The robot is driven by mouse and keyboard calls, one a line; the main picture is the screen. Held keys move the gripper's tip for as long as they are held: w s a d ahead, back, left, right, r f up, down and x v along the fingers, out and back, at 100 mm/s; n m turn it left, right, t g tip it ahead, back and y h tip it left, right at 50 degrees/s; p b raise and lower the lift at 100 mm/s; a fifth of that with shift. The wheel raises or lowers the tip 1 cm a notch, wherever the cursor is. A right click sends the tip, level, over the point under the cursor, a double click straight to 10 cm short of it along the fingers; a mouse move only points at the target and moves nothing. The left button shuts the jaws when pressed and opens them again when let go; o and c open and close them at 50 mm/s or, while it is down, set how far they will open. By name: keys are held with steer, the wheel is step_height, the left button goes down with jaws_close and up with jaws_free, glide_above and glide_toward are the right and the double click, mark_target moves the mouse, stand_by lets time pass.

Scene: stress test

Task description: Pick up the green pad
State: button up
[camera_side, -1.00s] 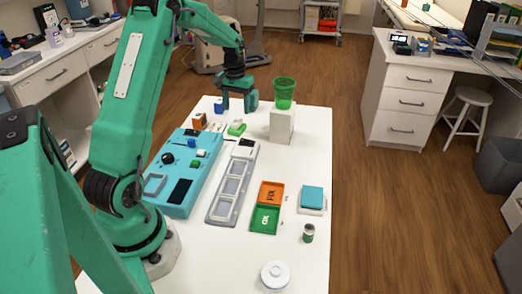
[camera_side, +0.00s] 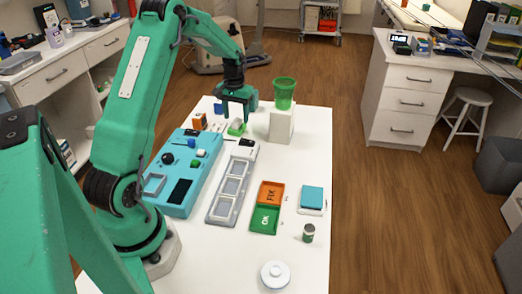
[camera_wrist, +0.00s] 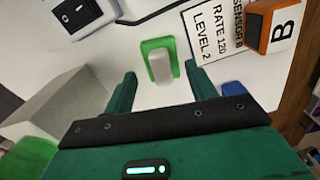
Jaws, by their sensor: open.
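The green pad (camera_side: 237,129) lies near the far end of the white table in the side view. In the wrist view the green pad (camera_wrist: 148,46) shows a green edge around a pale raised block. My gripper (camera_side: 236,117) is just above it in the side view, fingers pointing down. In the wrist view my gripper (camera_wrist: 160,84) is open, with one finger to each side and the pad just beyond the tips, roughly centred. Nothing is between the fingers. Whether the fingertips touch the pad cannot be told.
A white block (camera_side: 282,125) bearing a green cup (camera_side: 284,93) stands close on the right. An orange block marked B (camera_wrist: 272,25), a printed card (camera_wrist: 217,38) and a black switch (camera_wrist: 80,12) lie near the pad. A teal panel (camera_side: 181,187) is nearer my base.

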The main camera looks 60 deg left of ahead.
mark_target(236, 120)
steer(key=shift+f, duration=2.3)
steer(key=shift+a, duration=0.1)
steer(key=c, duration=0.8)
